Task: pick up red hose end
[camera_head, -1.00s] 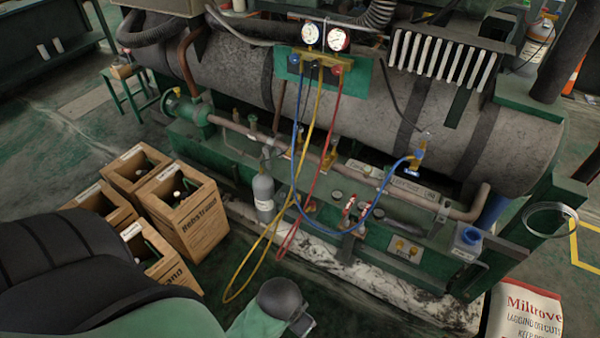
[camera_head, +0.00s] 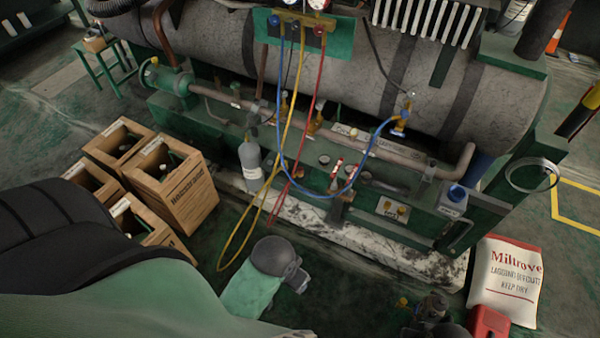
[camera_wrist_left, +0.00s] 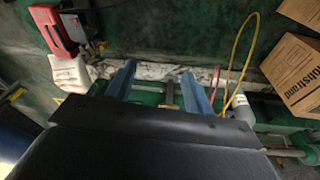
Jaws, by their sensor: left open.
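A faint reddish strip (camera_wrist_left: 215,80) lies right of the fingers, perhaps the red hose. The left fingers are not clear in the head view. My right gripper is not in view.
The yellow hose (camera_head: 222,262) loops lowest, left of the blue hose (camera_head: 281,130). A grey cylinder (camera_head: 251,160) stands behind it. Wooden crates (camera_head: 183,207) stand left. A white sack (camera_head: 508,275) and a red object (camera_head: 488,324) lie at lower right.

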